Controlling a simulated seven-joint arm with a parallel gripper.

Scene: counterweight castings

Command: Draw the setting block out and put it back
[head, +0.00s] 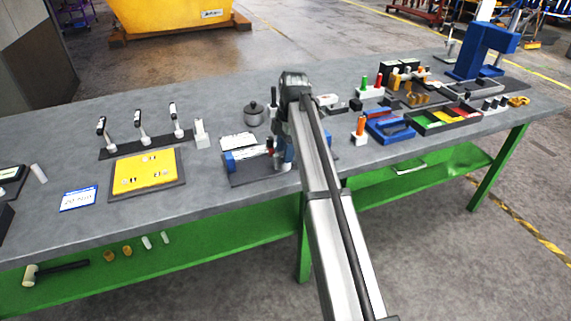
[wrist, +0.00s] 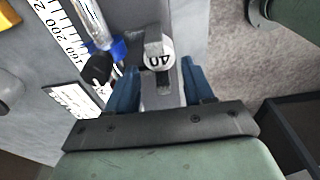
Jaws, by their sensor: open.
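In the wrist view, a small grey block (wrist: 154,46) with a white round face marked 40, which looks like the setting block, sits on a grey fixture. My gripper (wrist: 160,84) is open, with one blue finger on each side of the block's near end. Gaps show beside the block, so I see no grip. In the head view, my gripper (head: 287,160) is low over the right end of a blue and grey fixture (head: 250,158) on a dark plate. My arm hides the block and part of that fixture there.
A ruler scale (wrist: 72,30) and a black knob (wrist: 97,68) lie left of the fingers in the wrist view. In the head view, a dark grey pot (head: 253,115) stands behind the fixture, a yellow board (head: 146,172) lies left, and blue trays (head: 388,128) stand right.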

